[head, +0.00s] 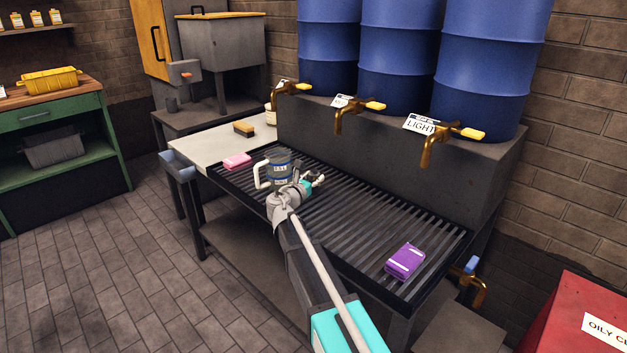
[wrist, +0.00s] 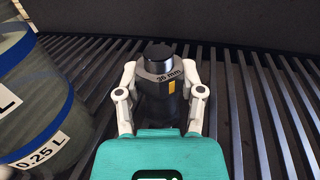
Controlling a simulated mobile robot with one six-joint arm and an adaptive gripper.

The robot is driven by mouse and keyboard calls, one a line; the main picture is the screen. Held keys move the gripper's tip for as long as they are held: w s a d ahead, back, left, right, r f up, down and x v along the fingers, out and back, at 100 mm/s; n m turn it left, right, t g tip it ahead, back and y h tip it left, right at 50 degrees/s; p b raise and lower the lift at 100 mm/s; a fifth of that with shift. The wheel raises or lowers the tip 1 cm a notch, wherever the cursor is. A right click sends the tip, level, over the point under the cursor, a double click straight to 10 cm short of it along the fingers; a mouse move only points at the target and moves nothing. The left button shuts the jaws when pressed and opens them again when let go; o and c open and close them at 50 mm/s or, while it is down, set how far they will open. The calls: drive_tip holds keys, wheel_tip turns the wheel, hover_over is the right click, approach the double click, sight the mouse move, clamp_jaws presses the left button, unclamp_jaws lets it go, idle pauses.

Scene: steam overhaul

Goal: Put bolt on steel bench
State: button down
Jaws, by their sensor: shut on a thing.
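My gripper (wrist: 160,88) is shut on a dark bolt (wrist: 158,60) with a round top and a "36 mm" marking on its wider part. The bolt appears upright, with a finger on each side, over the black slatted rack (wrist: 245,120). I cannot tell if it touches the slats. In the head view my gripper (head: 308,186) is over the left half of the rack (head: 370,215), and the bolt can hardly be made out. A pale flat bench top (head: 205,143) adjoins the rack's left end; I cannot tell if it is the steel bench.
A measuring jug (head: 279,168) stands close to my gripper, and at the left in the wrist view (wrist: 40,110). A pink block (head: 237,161), a brush (head: 244,128) and a purple pack (head: 405,262) lie around. Brass taps (head: 345,115) overhang the rack's back.

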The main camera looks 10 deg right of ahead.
drive_tip(key=shift+r+p, duration=1.2)
drive_tip(key=shift+r, duration=0.15)
drive_tip(key=s+r+p, duration=1)
drive_tip(key=s, duration=0.4)
drive_tip(key=shift+d+r, duration=0.15)
drive_tip(key=shift+d, duration=0.05)
drive_tip(key=shift+r+p, duration=0.15)
drive_tip(key=shift+p, duration=0.15)
wheel_tip(320, 180, up, 16)
drive_tip(key=p, duration=1.6)
drive_tip(key=shift+s, duration=0.15)
